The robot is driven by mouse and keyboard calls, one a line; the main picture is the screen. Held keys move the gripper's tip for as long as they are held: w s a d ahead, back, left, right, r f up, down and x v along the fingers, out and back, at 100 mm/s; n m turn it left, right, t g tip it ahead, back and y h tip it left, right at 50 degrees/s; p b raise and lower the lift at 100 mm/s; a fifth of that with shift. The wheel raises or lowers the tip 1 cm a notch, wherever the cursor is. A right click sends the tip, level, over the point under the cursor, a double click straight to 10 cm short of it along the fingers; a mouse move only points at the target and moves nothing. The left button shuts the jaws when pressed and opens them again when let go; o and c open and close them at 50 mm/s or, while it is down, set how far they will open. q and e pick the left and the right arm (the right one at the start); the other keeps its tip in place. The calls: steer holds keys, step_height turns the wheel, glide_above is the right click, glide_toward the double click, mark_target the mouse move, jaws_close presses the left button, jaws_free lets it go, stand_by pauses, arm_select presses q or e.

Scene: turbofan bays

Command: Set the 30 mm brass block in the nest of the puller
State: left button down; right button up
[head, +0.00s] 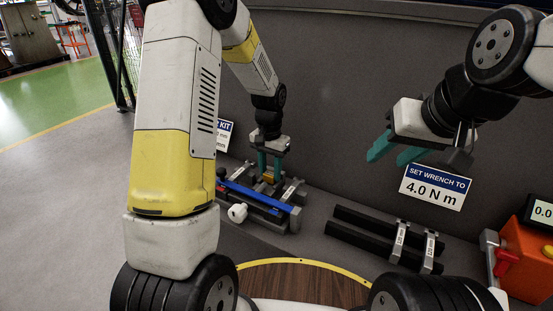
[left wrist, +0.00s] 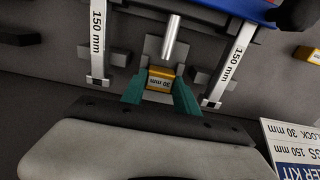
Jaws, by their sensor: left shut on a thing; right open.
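My left gripper (head: 269,170) is shut on the brass block (left wrist: 160,84), whose label reads 30 mm. The green fingers (left wrist: 159,92) grip it from both sides in the left wrist view. The puller (head: 250,203) lies on the grey surface, with a blue bar and legs marked 150 mm (left wrist: 242,62). The block is at the puller's grey nest (left wrist: 153,48), in line with the silver screw (left wrist: 172,38). I cannot tell whether the block touches the nest floor. My right gripper (head: 393,155) is open and empty, far to the right.
Black bars (head: 370,238) with tags marked 120 mm lie right of the puller. A sign reading 4.0 N m (head: 432,187) stands behind them. An orange device (head: 528,255) is at the far right. A kit card (left wrist: 292,150) lies close to the left gripper.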

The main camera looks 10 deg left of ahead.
arm_select(q)
steer(key=shift+f, duration=0.25)
stand_by(0.4)
steer(key=c, duration=0.9)
jaws_free()
steer(key=shift+o, duration=0.2)
steer(key=shift+r, duration=0.1)
step_height(320, 180, up, 14)
steer(key=shift+f, duration=0.2)
